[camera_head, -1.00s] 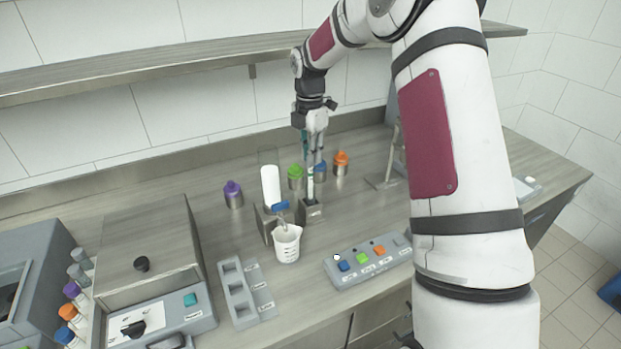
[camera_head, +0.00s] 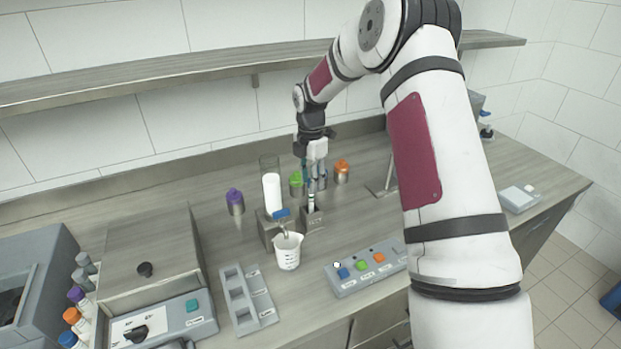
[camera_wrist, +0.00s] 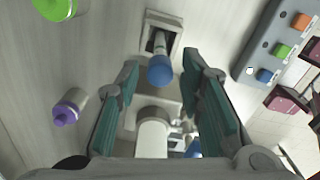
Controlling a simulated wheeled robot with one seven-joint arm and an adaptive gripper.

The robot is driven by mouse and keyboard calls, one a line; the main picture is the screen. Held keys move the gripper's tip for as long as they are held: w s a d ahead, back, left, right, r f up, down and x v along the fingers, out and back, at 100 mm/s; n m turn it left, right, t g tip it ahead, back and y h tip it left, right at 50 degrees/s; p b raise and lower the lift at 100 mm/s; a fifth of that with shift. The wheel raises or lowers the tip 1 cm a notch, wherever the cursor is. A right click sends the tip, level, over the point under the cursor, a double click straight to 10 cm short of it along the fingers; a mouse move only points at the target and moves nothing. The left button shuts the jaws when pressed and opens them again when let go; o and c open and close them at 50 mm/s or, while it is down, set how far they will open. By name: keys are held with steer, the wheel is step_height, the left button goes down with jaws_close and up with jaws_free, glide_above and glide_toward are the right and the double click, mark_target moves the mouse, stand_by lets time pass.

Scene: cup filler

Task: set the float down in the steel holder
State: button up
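The float (camera_wrist: 160,72) shows in the wrist view as a blue ball on a thin pale stem. It stands in the square opening of the steel holder (camera_wrist: 178,24). My gripper (camera_wrist: 160,68) is open, with one teal finger on each side of the blue ball and a visible gap to both. In the head view my gripper (camera_head: 312,183) points down over the steel holder (camera_head: 313,222). The pale stem of the float (camera_head: 310,203) rises from the holder there; its top is hidden by the fingers.
A white beaker (camera_head: 288,252) stands in front of the dispenser with a blue tap (camera_head: 281,213). Purple (camera_head: 235,201), green (camera_head: 296,183) and orange (camera_head: 341,171) capped bottles stand nearby. A button panel (camera_head: 365,268) and an empty grey rack (camera_head: 247,299) lie in front.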

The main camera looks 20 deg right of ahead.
step_height(320, 180, up, 11)
steer(key=b, duration=0.2)
steer(key=s+a+r+m+t+h, duration=0.1)
steer(key=s+a+r+m, duration=0.4)
steer(key=s+r, duration=0.3)
steer(key=s+a+r+m+t, duration=0.1)
steer(key=s+a+m+t, duration=0.1)
steer(key=s+m, duration=0.6)
steer(key=s+a+r+m+t+y, duration=0.1)
steer(key=s+a+m, duration=0.3)
steer(key=s, duration=1.4)
steer(key=r+m+t, duration=0.1)
steer(key=m, duration=0.3)
steer(key=shift+a+r+t, duration=0.2)
steer(key=shift+a+t, duration=0.1)
